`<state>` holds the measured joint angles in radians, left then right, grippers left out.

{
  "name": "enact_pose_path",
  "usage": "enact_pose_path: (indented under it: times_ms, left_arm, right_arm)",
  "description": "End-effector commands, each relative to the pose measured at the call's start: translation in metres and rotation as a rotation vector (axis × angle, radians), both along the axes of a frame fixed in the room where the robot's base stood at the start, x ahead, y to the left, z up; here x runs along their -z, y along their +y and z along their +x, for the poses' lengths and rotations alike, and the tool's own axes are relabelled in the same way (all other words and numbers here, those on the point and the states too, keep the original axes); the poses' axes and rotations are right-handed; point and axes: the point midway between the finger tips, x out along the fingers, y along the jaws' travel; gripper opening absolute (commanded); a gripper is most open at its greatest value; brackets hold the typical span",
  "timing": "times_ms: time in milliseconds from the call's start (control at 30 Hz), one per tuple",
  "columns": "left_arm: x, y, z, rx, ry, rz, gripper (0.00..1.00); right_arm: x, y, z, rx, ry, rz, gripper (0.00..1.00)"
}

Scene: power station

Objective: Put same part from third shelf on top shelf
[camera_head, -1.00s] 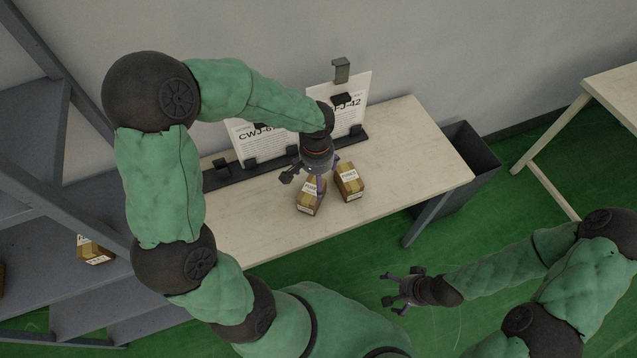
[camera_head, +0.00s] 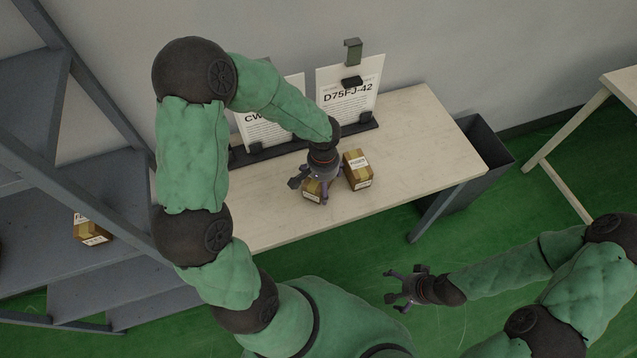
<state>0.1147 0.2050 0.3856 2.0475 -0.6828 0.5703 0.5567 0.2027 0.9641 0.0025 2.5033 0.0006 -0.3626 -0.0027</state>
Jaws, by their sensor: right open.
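Two small brown boxes with labels are on the wooden table. The left box (camera_head: 313,190) is partly hidden under my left gripper (camera_head: 314,184), whose fingers are around or just above it; I cannot tell whether they grip it. The right box (camera_head: 357,170) stands beside it, apart from the fingers. A similar labelled box (camera_head: 92,229) sits on a grey shelf (camera_head: 40,240) at the left. My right gripper (camera_head: 391,288) is open and empty over the green floor.
Two label sheets stand on a dark holder at the table's back; the right sheet (camera_head: 348,92) reads D75FJ-42. The table's right part (camera_head: 420,140) is clear. A dark bin (camera_head: 482,165) stands by its right end. Another table (camera_head: 612,100) is at far right.

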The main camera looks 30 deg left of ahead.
Motion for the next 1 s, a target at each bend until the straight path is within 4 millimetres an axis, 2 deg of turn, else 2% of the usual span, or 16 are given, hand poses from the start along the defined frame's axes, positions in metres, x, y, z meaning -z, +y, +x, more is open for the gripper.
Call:
enact_pose_path:
  times_ms: [133,167,300,400,767,1000]
  left_arm:
    - [-0.001,0.000,0.000,-0.001,-0.001,0.000,1.00]
    - [-0.001,0.000,0.000,-0.001,-0.001,0.000,0.94]
    - [-0.001,0.000,0.000,-0.001,0.000,0.000,0.55]
    - [-0.001,0.000,0.000,-0.001,0.000,0.000,0.29]
    - [-0.005,0.000,0.000,-0.001,0.000,0.000,0.28]
    - [-0.029,0.000,0.001,-0.001,-0.004,0.000,0.28]
  right_arm:
    - [-0.001,0.000,0.000,0.000,0.000,0.000,1.00]
    - [-0.001,0.000,0.000,0.000,0.000,0.000,1.00]
    - [-0.001,0.000,0.000,0.000,0.000,0.000,1.00]
    - [-0.001,0.000,0.000,0.000,-0.001,0.000,1.00]
    - [-0.003,0.000,0.000,0.000,0.000,0.000,1.00]
    - [-0.017,0.000,0.000,0.000,0.000,0.000,1.00]
